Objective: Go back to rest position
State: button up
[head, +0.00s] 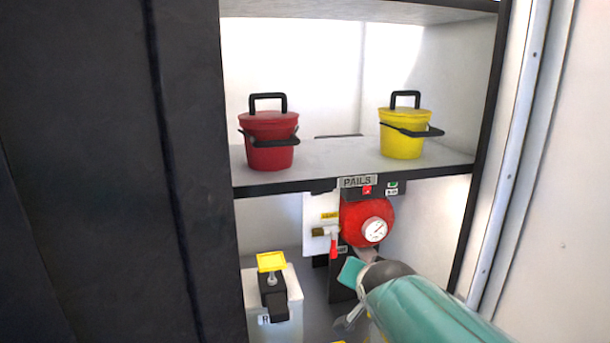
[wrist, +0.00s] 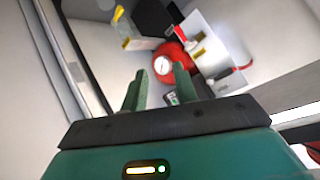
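My gripper (wrist: 160,84) shows in the wrist view with its two green fingers apart and nothing between them. In the head view the teal arm end comes in from the lower right. My gripper (head: 352,270) is there just below the red round unit with a white gauge (head: 375,229), in front of the lower bay. In the wrist view the red unit (wrist: 172,60) lies beyond the fingertips. I cannot tell the exact gap between them. A small valve with a red lever (head: 333,247) sits left of the unit.
A red pail (head: 271,142) and a yellow pail (head: 403,136) stand on the shelf (head: 340,160) above. A whitish container (head: 285,315) with a yellow top stands at lower left. A dark panel (head: 100,170) borders the left, a pale wall (head: 560,200) the right.

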jog(key=s+d+f+n+g, duration=0.1)
jog(key=s+d+n+g, duration=0.1)
jog(key=s, duration=0.8)
jog(key=s+d+f+n+g, duration=0.1)
jog(key=s+f+n+g, duration=0.1)
jog(key=s, duration=0.9)
jog(key=shift+d+f+n+g, duration=0.3)
jog(key=shift+d+n+g, duration=0.15)
jog(key=shift+n, duration=0.35)
